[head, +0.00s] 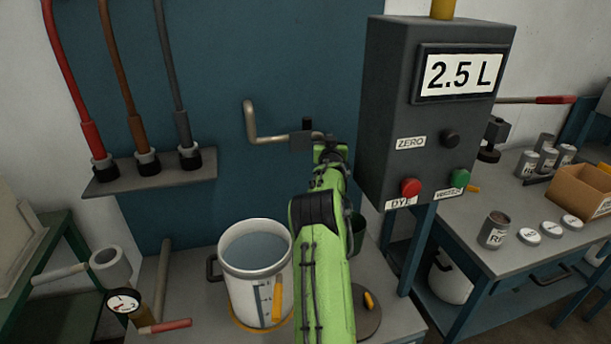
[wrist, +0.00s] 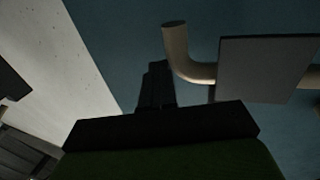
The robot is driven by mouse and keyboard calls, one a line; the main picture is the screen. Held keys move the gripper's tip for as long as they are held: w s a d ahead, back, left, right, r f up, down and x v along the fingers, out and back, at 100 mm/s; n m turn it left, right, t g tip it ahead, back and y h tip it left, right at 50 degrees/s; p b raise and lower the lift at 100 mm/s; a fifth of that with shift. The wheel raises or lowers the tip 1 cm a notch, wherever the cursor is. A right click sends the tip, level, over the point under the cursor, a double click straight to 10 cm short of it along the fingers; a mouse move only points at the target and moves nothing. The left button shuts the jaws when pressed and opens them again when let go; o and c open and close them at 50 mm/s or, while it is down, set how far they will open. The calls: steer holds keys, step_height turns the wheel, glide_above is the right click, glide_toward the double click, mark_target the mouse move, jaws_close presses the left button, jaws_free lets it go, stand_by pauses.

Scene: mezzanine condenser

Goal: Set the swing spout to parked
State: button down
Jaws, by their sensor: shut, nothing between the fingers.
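The swing spout (head: 266,137) is a pale bent metal pipe in front of the blue panel. It runs left from a dark block (head: 301,141), and its left end bends upward in the picture. The wrist view shows the pipe's bend (wrist: 182,62) and a flat grey plate (wrist: 262,70) beside it. My gripper (wrist: 156,88) is shut and empty, with its dark fingers just left of the bend in the wrist view. Whether they touch the pipe I cannot tell. In the head view my green arm reaches up to the block's right side and hides part of the area behind it.
A white pot (head: 235,283) of water stands below the spout. A grey dosing box (head: 385,110) reading 2.5 L stands close right of my arm. Hoses (head: 118,75) end at a shelf on the left. A gauge (head: 124,303) sits at lower left. Cans and a cardboard box (head: 578,192) occupy the right bench.

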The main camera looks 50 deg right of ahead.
steer(key=shift+w+a, duration=0.15)
steer(key=shift+a, duration=0.05)
steer(key=v, duration=0.7)
steer(key=shift+a, duration=0.1)
stand_by(0.4)
step_height(320, 180, up, 6)
steer(key=p, duration=0.5)
steer(key=a+r+n+y+p, duration=0.15)
steer(key=a+r+y, duration=0.25)
steer(key=a, duration=1)
steer(key=a+r+n+y+p, duration=0.15)
steer(key=a+r+y, duration=0.25)
steer(key=a, duration=1)
steer(key=s+a+n+g+y+p, duration=0.1)
steer(key=s+a+n+y, duration=0.1)
steer(key=s+a, duration=0.55)
steer(key=s+a+n+g+y, duration=0.2)
steer(key=s+a+y, duration=0.15)
steer(key=a, duration=0.75)
steer(key=s+a+f+n+g, duration=0.1)
steer(key=s+a+f, duration=0.1)
steer(key=s, duration=0.4)
steer(key=s+a+f+n+g, duration=0.1)
steer(key=s+a+f+n, duration=0.1)
steer(key=s+a, duration=0.2)
steer(key=s, duration=0.3)
steer(key=shift+s+f+y+p, duration=0.15)
steer(key=shift+f+y+p, duration=0.2)
steer(key=shift+f+p, duration=0.05)
